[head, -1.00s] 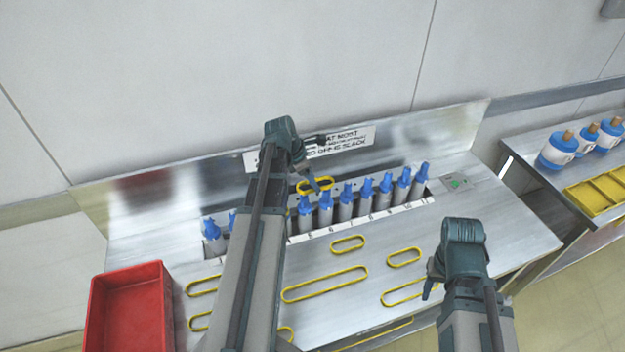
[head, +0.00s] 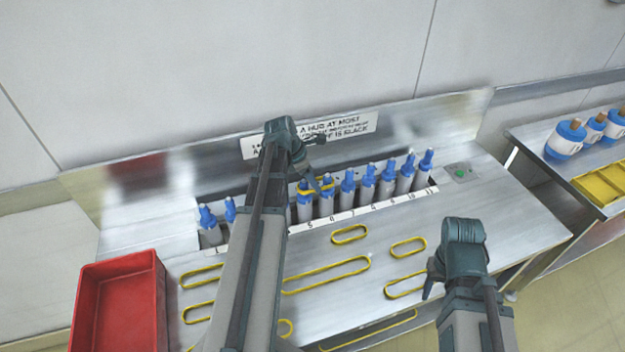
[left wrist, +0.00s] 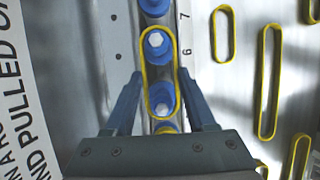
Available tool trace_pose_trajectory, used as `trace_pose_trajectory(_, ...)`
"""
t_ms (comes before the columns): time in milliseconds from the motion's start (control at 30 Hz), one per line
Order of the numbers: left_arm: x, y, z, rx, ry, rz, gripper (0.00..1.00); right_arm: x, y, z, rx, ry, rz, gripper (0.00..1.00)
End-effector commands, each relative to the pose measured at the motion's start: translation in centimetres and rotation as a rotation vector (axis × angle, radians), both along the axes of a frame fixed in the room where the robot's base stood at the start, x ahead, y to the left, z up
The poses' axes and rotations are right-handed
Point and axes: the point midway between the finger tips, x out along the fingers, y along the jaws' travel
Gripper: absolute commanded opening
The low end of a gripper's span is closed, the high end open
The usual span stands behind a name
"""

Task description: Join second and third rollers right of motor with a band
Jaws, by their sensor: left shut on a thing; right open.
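A yellow band (left wrist: 147,75) loops around the blue tops of two neighbouring rollers, a farther one (left wrist: 157,45) beside label 6 and a nearer one (left wrist: 161,92), in the left wrist view. The band (head: 309,190) also shows at roller-top height in the head view. My left gripper (left wrist: 162,75) is shut on the band, one finger along each long side; the same gripper (head: 318,160) is above the row in the head view. How deep the band sits is unclear. My right gripper (head: 432,278) is open and empty over the table. I cannot identify the motor; my left arm hides part of the row.
More blue-topped rollers (head: 387,180) continue right along the row. Loose yellow bands (head: 350,234) of several lengths lie on the metal table (head: 480,225). A red bin (head: 118,305) stands at the left. A sign (head: 355,125) is behind the row. A side table (head: 540,135) is at right.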

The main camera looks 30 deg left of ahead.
Motion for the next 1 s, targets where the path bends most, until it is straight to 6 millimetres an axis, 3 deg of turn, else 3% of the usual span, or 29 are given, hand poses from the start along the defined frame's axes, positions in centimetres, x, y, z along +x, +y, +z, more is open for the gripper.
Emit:
trace_pose_trajectory(200,0.0,0.0,0.0,0.0,0.0,0.0,0.04,0.0,0.0,0.0,0.0,0.0,0.0,0.5)
trace_pose_trajectory(233,0.0,0.0,0.0,0.0,0.0,0.0,0.61,0.0,0.0,0.0,0.0,0.0,0.0,0.5)
trace_pose_trajectory(400,0.0,0.0,0.0,0.0,0.0,0.0,0.91,0.0,0.0,0.0,0.0,0.0,0.0,0.5)
trace_pose_trajectory(767,0.0,0.0,0.2,0.0,0.0,0.0,0.91,0.0,0.0,0.2,0.0,0.0,0.0,0.5)
trace_pose_trajectory(1000,-0.4,0.4,1.7,0.0,0.0,0.001,0.91,0.0,0.0,1.7,0.0,0.0,0.0,0.5)
